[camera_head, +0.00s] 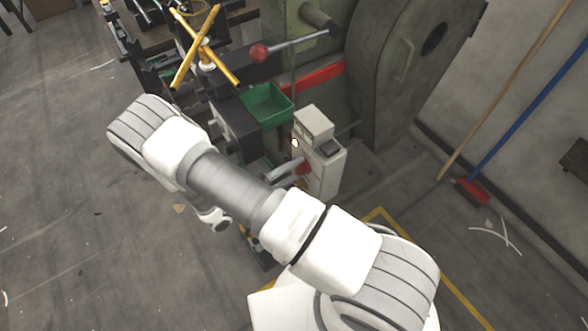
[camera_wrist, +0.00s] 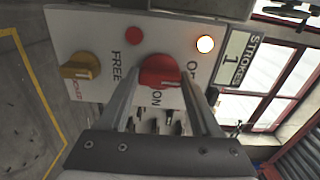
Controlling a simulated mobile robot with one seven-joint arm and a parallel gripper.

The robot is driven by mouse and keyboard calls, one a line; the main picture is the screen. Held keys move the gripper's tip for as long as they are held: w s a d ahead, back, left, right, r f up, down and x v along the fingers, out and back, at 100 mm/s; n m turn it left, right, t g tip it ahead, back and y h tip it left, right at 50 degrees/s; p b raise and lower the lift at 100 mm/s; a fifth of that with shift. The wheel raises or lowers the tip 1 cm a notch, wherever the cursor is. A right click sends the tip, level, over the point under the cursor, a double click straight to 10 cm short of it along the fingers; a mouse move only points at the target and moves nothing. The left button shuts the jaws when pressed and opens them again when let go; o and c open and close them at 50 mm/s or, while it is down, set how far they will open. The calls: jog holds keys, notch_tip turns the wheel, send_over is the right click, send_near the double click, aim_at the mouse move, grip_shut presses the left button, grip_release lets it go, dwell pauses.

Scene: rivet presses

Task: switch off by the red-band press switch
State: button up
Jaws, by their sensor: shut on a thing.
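The press with the red band (camera_head: 316,74) stands at the upper middle of the head view. A white control box (camera_head: 324,176) stands in front of it. In the wrist view, the box's panel (camera_wrist: 88,32) carries a red rotary switch (camera_wrist: 162,71), with the lettering ON beside it and another label partly hidden. My gripper (camera_wrist: 163,78) has one finger on each side of the red switch and is shut on it. In the head view the switch shows as a small red spot (camera_head: 304,168) near my gripper, partly hidden by my arm.
A yellow knob (camera_wrist: 80,67), a small red button (camera_wrist: 134,35) and a lit lamp (camera_wrist: 205,44) share the panel. A green tray (camera_head: 268,104) and a red-ball lever (camera_head: 259,53) are near my arm. A broom (camera_head: 472,190) leans right; open floor lies left.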

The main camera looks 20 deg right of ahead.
jog(key=o, duration=1.4)
jog(key=shift+a, duration=0.1)
jog(key=v, duration=1.7)
jog(key=shift+s+a, duration=0.1)
jog(key=shift+a, duration=0.05)
jog(key=d+r+m+g+y+p, duration=0.2)
jog(key=d+r+m+g+y, duration=0.25)
jog(key=r+m, duration=0.7)
jog(key=d+r+m+g+y+p, duration=0.3)
jog(key=d+r+m+y, duration=0.2)
jog(key=r+m, duration=0.65)
jog(key=s+d+r+m+t+y+p, duration=0.1)
jog(key=s+d+r+m+t+y, duration=0.1)
jog(key=r+m, duration=0.3)
jog(key=s+d+r+m+t+y+p, duration=0.2)
jog(key=r+m, duration=0.4)
jog(key=r, duration=0.3)
jog(key=s+d+r+m+t+y+p, duration=0.1)
jog(key=s+d+r+m+t+y, duration=0.2)
jog(key=r, duration=0.4)
jog(key=shift+s+d+r+m+t+y, duration=0.1)
jog(key=shift+s+m+t+y, duration=0.1)
jog(key=shift+s+m, duration=0.35)
jog(key=shift+s+d+m+t+y, duration=0.1)
jog(key=shift+s+m+y, duration=0.1)
jog(key=shift+m, duration=0.65)
